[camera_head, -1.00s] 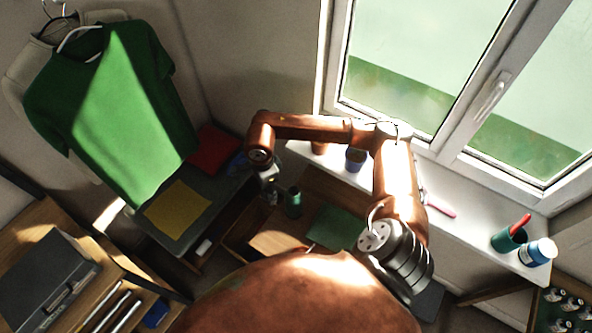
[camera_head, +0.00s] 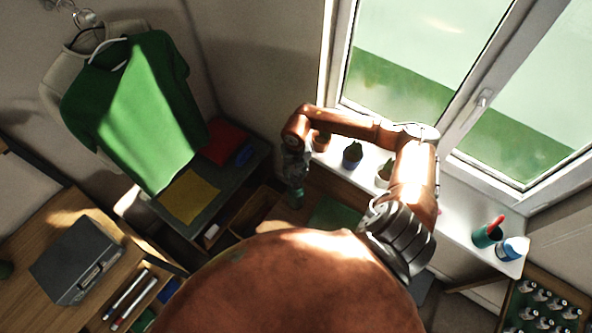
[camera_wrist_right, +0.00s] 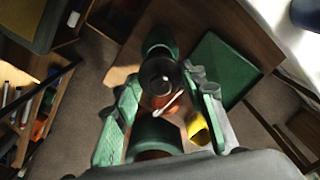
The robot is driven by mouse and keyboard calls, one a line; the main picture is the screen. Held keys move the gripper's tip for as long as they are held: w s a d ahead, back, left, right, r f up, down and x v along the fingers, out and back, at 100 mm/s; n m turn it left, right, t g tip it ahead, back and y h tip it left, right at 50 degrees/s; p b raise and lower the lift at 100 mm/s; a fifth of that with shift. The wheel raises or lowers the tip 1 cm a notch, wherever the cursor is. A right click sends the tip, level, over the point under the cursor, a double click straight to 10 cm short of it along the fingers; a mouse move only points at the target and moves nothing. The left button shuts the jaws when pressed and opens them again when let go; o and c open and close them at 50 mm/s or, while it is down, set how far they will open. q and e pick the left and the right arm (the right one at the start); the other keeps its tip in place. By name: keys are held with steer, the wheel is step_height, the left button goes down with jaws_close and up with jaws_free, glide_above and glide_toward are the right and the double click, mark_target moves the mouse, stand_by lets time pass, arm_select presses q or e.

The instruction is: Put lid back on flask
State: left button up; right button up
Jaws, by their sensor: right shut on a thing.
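The green flask (camera_head: 296,196) stands low in the middle of the head view, below my right gripper (camera_head: 296,172). In the right wrist view, the flask's green part (camera_wrist_right: 158,44) shows beyond the fingertips. My right gripper (camera_wrist_right: 162,82) is shut on a dark, glossy round piece, which looks like the lid (camera_wrist_right: 160,76). From the wrist, this piece overlaps the flask; I cannot tell whether they touch. My left gripper is not in view.
A green mat (camera_head: 330,213) lies right of the flask. A windowsill (camera_head: 455,215) with potted plants (camera_head: 352,155) and a teal cup (camera_head: 487,234) runs along the right. A dark side table with a yellow cloth (camera_head: 188,195) is left. A yellow object (camera_wrist_right: 199,129) shows in the wrist view.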

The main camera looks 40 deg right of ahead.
steer(key=shift+f+b, duration=2.1)
steer(key=shift+f, duration=1.1)
steer(key=shift+f+b, duration=0.15)
steer(key=shift+b, duration=0.2)
steer(key=o, duration=1)
steer(key=shift+o, duration=0.7)
steer(key=o, duration=0.4)
steer(key=shift+c, duration=0.2)
